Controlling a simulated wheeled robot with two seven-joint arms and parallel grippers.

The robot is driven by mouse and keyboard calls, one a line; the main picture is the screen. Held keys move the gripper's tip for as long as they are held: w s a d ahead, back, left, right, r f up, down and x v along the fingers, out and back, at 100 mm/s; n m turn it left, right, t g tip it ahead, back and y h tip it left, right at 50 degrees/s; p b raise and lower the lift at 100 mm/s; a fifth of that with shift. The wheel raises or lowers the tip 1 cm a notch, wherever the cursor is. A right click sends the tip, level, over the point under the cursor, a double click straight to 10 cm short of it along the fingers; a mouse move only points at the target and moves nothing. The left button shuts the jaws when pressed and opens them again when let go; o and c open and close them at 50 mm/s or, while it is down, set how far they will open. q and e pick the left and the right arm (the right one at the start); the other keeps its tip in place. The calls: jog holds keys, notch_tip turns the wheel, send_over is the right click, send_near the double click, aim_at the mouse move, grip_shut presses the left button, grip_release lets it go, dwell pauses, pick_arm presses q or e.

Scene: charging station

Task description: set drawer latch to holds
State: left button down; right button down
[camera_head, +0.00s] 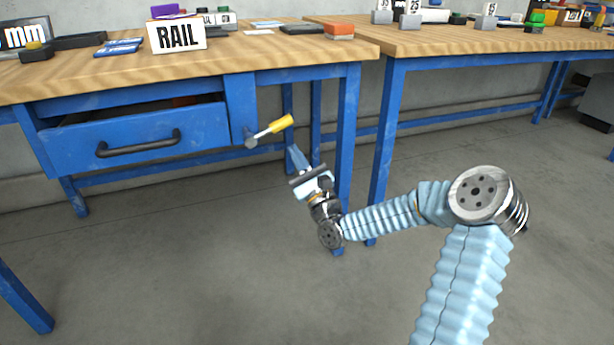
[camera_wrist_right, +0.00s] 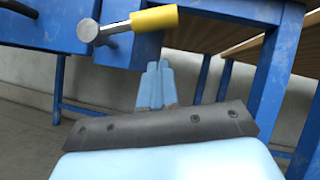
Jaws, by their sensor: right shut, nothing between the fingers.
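The drawer latch (camera_head: 268,132) is a lever with a yellow grip and a grey pivot, on the blue panel to the right of the drawer. Its grip points right and slightly up. The blue drawer (camera_head: 150,138) with a black handle is partly pulled out. My right gripper (camera_head: 296,156) is just below and right of the latch grip, apart from it, shut and empty. In the right wrist view the latch (camera_wrist_right: 140,21) is at the top, above and slightly left of my shut fingertips (camera_wrist_right: 156,68). My left gripper is in neither view.
The wooden bench top (camera_head: 245,53) carries a RAIL sign (camera_head: 177,35), an orange block (camera_head: 339,30) and small parts. A blue table leg (camera_head: 347,130) stands close to the right of my right gripper. A second bench (camera_head: 440,40) is at the right. The floor in front is clear.

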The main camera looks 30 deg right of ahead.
jog(key=r, duration=0.2)
jog(key=w+a+r, duration=0.1)
jog(key=shift+a+r, duration=0.1)
jog(key=shift+r, duration=0.25)
jog(key=shift+r, duration=0.1)
notch_tip(320, 180, up, 9)
jog(key=n+g+y+p, duration=0.7)
jog(key=n+p, duration=1)
jog(key=p, duration=0.3)
send_over(272, 129)
jog(key=s+a, duration=0.1)
jog(key=shift+a, duration=0.6)
